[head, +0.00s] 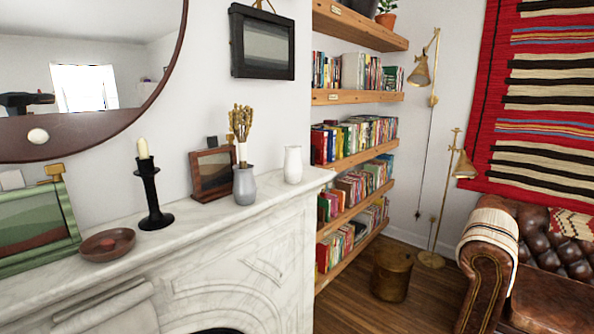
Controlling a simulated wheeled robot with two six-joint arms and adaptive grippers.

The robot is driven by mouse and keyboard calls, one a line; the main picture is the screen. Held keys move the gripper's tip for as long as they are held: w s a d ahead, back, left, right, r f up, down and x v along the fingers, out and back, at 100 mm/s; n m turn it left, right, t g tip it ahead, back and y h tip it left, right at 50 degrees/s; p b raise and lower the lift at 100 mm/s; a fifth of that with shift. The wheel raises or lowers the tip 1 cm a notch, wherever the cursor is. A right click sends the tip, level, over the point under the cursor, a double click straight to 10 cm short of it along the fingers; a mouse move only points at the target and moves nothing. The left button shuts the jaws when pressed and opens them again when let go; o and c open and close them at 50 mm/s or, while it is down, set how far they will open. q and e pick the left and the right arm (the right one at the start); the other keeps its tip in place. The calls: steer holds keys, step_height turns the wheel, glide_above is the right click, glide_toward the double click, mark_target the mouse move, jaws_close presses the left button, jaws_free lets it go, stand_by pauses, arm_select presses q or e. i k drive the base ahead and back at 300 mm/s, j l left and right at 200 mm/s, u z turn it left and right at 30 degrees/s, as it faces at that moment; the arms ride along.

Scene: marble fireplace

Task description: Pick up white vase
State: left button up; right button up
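The white vase (293,165) stands upright on the marble mantel, near the mantel's right end. It is small, plain and looks empty. A grey vase (245,186) with dried stems stands just to its left, with a small gap between them. Neither of my grippers shows in the head view, so I cannot see how they stand.
The marble mantel (213,214) also bears a wooden picture frame (211,173), a black candle holder (153,196), a brown dish (107,244) and a green frame (36,228). Bookshelves (358,97) stand to the right. A leather sofa (485,262) is at far right.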

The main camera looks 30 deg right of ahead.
mark_target(292, 168)
steer(key=k+z, duration=0.1)
steer(key=z, duration=0.9)
